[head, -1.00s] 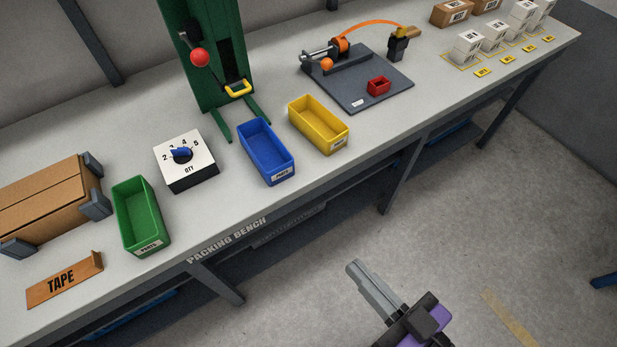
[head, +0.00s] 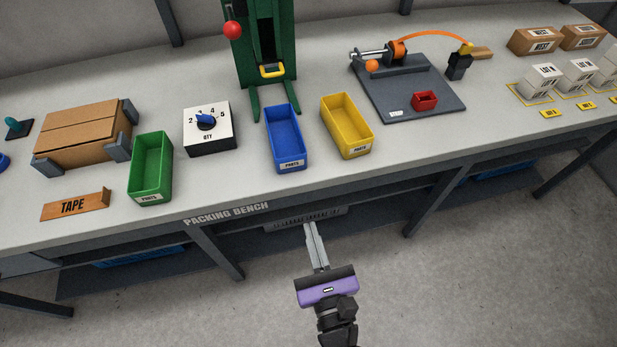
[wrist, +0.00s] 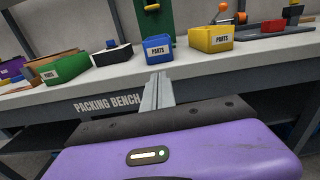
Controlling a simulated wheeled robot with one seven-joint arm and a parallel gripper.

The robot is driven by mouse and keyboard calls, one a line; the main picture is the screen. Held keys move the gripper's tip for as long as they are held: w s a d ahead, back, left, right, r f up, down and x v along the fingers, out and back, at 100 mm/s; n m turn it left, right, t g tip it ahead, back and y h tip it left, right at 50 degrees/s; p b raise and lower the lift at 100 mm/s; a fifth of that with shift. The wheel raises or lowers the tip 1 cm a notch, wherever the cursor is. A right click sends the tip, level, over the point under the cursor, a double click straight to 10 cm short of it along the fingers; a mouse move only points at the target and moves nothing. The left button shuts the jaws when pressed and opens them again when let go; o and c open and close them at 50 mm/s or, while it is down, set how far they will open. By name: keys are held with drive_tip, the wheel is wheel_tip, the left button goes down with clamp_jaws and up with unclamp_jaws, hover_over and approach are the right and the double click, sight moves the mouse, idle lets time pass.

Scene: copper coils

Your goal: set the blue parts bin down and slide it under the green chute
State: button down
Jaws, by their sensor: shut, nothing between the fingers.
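The blue parts bin (head: 286,138) stands upright on the bench in front of the green chute (head: 262,60). The bin's far end is at the chute's front green rails, and I cannot tell whether they touch. A yellow lip (head: 272,70) shows at the chute's mouth, with a red ball knob (head: 233,30) on its left. My gripper (head: 312,228) is shut and empty, out in front of the bench edge and apart from the bin. In the wrist view the blue bin (wrist: 158,49) is ahead, beyond the shut fingers (wrist: 157,78).
A yellow bin (head: 347,125) stands close right of the blue bin. A QTY dial box (head: 209,135) and a green bin (head: 151,168) stand to its left. A grey fixture plate (head: 420,105) lies further right. The floor before the bench is clear.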

sight(294, 168)
drive_tip(key=shift+m, duration=0.3)
drive_tip(key=p+x, duration=0.3)
drive_tip(key=x, duration=0.9)
drive_tip(key=shift+w+a, duration=0.1)
drive_tip(key=shift+w, duration=0.3)
drive_tip(key=shift+w+a, duration=0.2)
drive_tip(key=shift+w, duration=0.4)
drive_tip(key=shift+b+x, duration=0.35)
drive_tip(key=shift+x, duration=1.55)
